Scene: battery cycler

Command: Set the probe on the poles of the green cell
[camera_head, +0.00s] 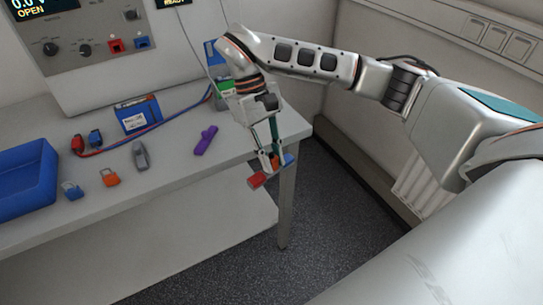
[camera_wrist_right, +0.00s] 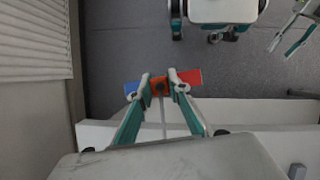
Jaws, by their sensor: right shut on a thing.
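My right gripper (camera_head: 270,164) is shut on the probe, a bar with an orange middle, a red end (camera_head: 258,180) and a blue end (camera_head: 287,160). It holds the probe in the air beside the table's front right corner. In the right wrist view the probe's orange middle (camera_wrist_right: 160,87) sits between the two fingertips. A green cell (camera_head: 225,88) stands at the back right of the table, behind the right wrist, which partly hides it; its poles cannot be made out. My left gripper (camera_wrist_right: 288,45) shows at the right wrist view's upper right, its fingers apart and empty.
A cell with a blue front (camera_head: 138,117), a red clip (camera_head: 77,145), a blue clip (camera_head: 95,138), a grey clamp (camera_head: 140,156), a purple object (camera_head: 206,140), padlocks (camera_head: 110,177) and a blue tray (camera_head: 28,180) occupy the table. Cables run across its back. The front right is clear.

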